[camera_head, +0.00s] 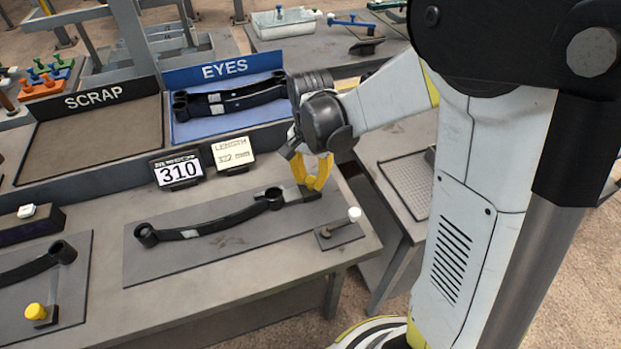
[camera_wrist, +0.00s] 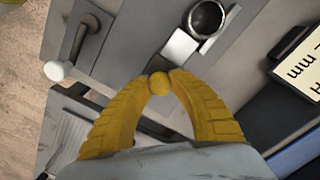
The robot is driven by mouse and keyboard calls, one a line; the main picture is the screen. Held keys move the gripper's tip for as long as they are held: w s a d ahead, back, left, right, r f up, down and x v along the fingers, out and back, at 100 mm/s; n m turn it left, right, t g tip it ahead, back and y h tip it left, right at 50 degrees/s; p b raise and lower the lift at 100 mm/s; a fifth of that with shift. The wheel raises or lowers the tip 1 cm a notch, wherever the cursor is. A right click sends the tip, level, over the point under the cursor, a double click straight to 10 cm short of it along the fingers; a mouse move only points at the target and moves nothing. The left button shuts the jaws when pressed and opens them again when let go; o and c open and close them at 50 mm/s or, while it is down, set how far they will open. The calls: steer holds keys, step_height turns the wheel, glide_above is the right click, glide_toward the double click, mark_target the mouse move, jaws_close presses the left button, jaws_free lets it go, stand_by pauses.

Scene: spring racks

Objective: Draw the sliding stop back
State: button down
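A dark leaf spring (camera_head: 215,225) with an eye at each end lies on a grey plate (camera_head: 150,262) on the bench. The sliding stop (camera_head: 297,193) is at the spring's right end; its metal block (camera_wrist: 180,49) appears to touch the spring eye (camera_wrist: 207,18) in the wrist view. The stop's round yellow knob (camera_wrist: 160,83) sits between my yellow fingertips. My gripper (camera_head: 317,182) is closed around this knob, with a fingertip against each side (camera_wrist: 160,80).
A white-knobbed lever (camera_head: 354,214) stands to the right of the plate. Behind are displays reading 310 (camera_head: 179,171) and 322 mm (camera_head: 233,155), a SCRAP tray (camera_head: 92,142) and a blue EYES tray (camera_head: 222,126). Another plate with a yellow knob (camera_head: 36,312) is at left.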

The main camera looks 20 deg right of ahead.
steer(key=d, duration=0.3)
steer(key=shift+d, duration=0.3)
steer(key=shift+a, duration=0.1)
steer(key=c, duration=1.6)
jaws_free()
steer(key=o, duration=0.5)
steer(key=shift+d, duration=0.2)
steer(key=shift+a, duration=0.1)
step_height(320, 180, up, 12)
